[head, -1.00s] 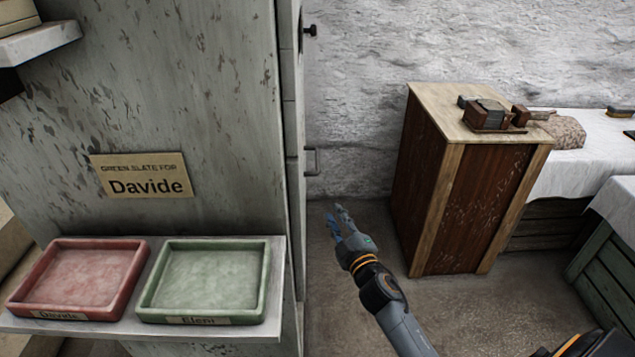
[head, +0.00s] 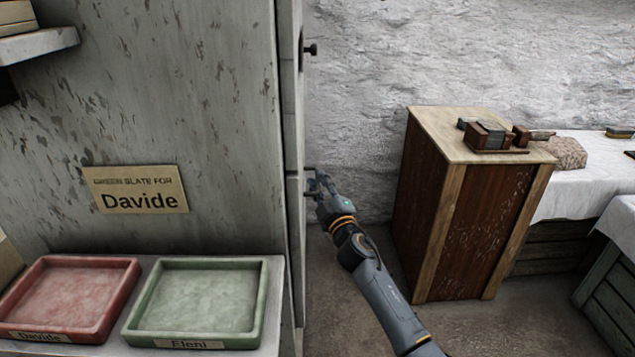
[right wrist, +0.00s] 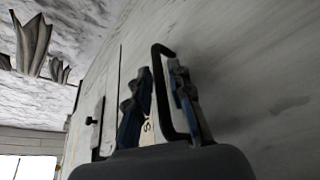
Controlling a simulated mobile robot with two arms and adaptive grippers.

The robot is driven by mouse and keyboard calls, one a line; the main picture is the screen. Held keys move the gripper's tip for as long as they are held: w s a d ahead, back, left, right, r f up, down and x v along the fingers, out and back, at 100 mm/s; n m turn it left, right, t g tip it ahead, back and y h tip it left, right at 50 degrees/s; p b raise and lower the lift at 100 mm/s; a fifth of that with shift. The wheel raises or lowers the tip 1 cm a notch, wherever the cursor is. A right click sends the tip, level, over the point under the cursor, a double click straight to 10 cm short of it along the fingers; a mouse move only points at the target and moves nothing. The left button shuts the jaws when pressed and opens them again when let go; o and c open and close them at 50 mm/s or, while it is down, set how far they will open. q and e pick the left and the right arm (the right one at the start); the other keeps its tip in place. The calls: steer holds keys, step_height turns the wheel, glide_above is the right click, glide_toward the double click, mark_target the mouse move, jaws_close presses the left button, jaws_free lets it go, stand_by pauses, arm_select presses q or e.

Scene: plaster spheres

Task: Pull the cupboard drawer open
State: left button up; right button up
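The grey, worn cupboard (head: 220,90) fills the left of the head view, its front seen almost edge-on. The dark drawer handle (head: 309,169) stands out from that front, and the drawer looks flush with it. My right gripper (head: 318,184) is at the handle and hides part of it. In the right wrist view the handle (right wrist: 161,78) is a bent bar lying between the two fingers of my right gripper (right wrist: 160,103). The fingers are apart, with the bar nearer the right finger. Contact cannot be made out. My left gripper is not in view.
A dark knob (head: 310,50) sits higher on the cupboard front. A red tray (head: 68,338) and a green tray (head: 141,318) stand on a ledge at the cupboard's side. A wooden cabinet (head: 474,230) stands to the right, with open floor between.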

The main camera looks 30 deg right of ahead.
steer(key=shift+w+r, duration=0.1)
steer(key=shift+w, duration=0.5)
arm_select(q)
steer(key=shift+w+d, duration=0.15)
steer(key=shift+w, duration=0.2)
arm_select(e)
jaws_close()
steer(key=shift+d, duration=0.15)
arm_select(q)
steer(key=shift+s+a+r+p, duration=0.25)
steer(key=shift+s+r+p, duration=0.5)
steer(key=shift+p, duration=0.1)
arm_select(e)
steer(key=s+d, duration=0.6)
steer(key=d, duration=0.6)
steer(key=s+d, duration=0.5)
steer(key=d, duration=0.7)
steer(key=shift+s, duration=0.4)
